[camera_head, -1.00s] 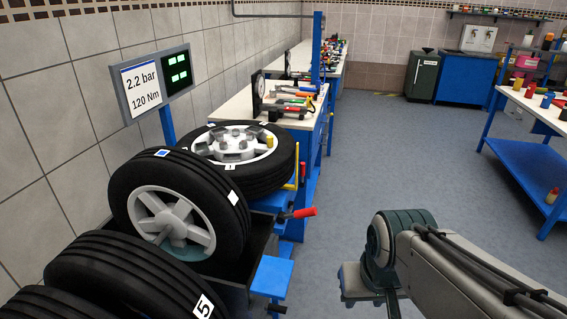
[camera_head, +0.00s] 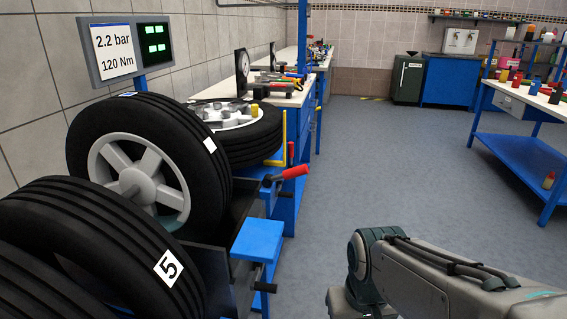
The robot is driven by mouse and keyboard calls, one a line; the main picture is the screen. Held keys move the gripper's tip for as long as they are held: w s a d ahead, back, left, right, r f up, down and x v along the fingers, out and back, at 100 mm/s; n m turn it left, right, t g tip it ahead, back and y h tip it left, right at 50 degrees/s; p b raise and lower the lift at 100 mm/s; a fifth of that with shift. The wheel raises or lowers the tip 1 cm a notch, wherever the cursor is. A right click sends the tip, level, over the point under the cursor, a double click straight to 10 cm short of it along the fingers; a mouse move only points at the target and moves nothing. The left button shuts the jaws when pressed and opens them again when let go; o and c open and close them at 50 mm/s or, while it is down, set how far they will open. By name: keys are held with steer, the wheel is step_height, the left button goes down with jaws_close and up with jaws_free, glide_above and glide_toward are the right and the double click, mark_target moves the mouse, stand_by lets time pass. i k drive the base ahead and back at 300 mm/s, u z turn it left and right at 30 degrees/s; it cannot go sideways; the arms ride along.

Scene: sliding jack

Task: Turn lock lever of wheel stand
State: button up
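The wheel stand is a dark and blue frame with a blue plate (camera_head: 257,240) on its near right side. A lever with a red handle (camera_head: 294,172) sticks out to the right from its blue bracket, tilted slightly up. A second, smaller red grip (camera_head: 291,152) shows just behind it. A black handle (camera_head: 264,287) sits below the blue plate. A wheel with a silver rim (camera_head: 140,180) stands upright in the stand. My arm reaches in at the lower right, apart from the stand; my gripper's fingers are not in view.
A tyre marked 5 (camera_head: 110,245) stands at the near left. Another wheel (camera_head: 238,128) lies flat behind the stand, beside a yellow bracket (camera_head: 277,150). A workbench (camera_head: 285,97) runs along the left wall. A blue table (camera_head: 520,150) stands at right. The grey floor (camera_head: 385,165) between is clear.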

mark_target(291, 154)
steer(key=z, duration=0.7)
steer(key=i, duration=1.6)
steer(key=u, duration=0.55)
steer(key=i, duration=1.1)
steer(key=u, duration=0.85)
